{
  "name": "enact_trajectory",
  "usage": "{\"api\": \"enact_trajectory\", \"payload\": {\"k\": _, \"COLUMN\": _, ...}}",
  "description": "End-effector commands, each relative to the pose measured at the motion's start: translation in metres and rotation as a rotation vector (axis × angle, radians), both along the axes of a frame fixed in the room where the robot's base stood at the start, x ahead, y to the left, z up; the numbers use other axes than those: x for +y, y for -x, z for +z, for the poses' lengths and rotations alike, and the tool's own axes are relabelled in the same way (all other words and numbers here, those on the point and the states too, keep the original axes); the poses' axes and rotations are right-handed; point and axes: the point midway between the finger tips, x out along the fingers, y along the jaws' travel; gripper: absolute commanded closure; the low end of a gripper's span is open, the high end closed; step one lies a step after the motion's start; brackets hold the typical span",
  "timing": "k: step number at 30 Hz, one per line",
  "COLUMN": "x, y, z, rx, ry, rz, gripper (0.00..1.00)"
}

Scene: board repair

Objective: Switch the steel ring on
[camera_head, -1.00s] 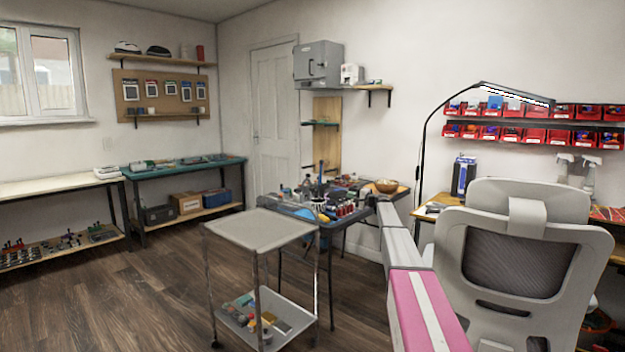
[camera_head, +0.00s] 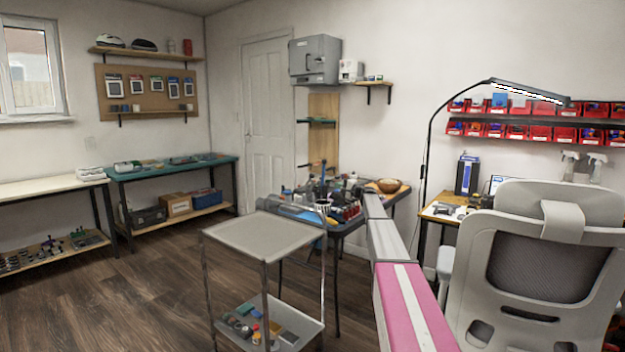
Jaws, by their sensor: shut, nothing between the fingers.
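I cannot make out a steel ring for certain in the head view. The cluttered table (camera_head: 344,228) in the middle holds many small tools and bottles, too small to tell apart. A wooden bowl (camera_head: 389,185) sits at its right end. My arm, grey and pink, reaches from the lower right toward this table. Its far end overlaps the table's right part in the picture, and my gripper does not show. A desk lamp (camera_head: 530,91) with a lit strip arches over the desk at right.
A grey two-tier cart (camera_head: 264,237) stands in front of the cluttered table. An office chair (camera_head: 548,262) blocks the right foreground before the desk (camera_head: 433,214). Benches (camera_head: 150,173) line the left wall. The wooden floor (camera_head: 120,300) at left front is clear.

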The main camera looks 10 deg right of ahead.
Motion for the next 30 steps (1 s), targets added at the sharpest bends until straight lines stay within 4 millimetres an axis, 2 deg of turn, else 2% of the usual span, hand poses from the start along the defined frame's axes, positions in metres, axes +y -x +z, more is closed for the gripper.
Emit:
{"api": "enact_trajectory", "payload": {"k": 17, "x": 0.005, "y": -0.006, "z": 0.001, "rx": 0.0, "ry": 0.0, "rz": 0.001, "gripper": 1.0}}
{"api": "enact_trajectory", "payload": {"k": 23, "x": 0.023, "y": -0.024, "z": 0.004, "rx": 0.0, "ry": 0.0, "rz": 0.002, "gripper": 1.0}}
{"api": "enact_trajectory", "payload": {"k": 30, "x": 0.053, "y": -0.055, "z": 0.009, "rx": 0.0, "ry": 0.0, "rz": 0.002, "gripper": 1.0}}
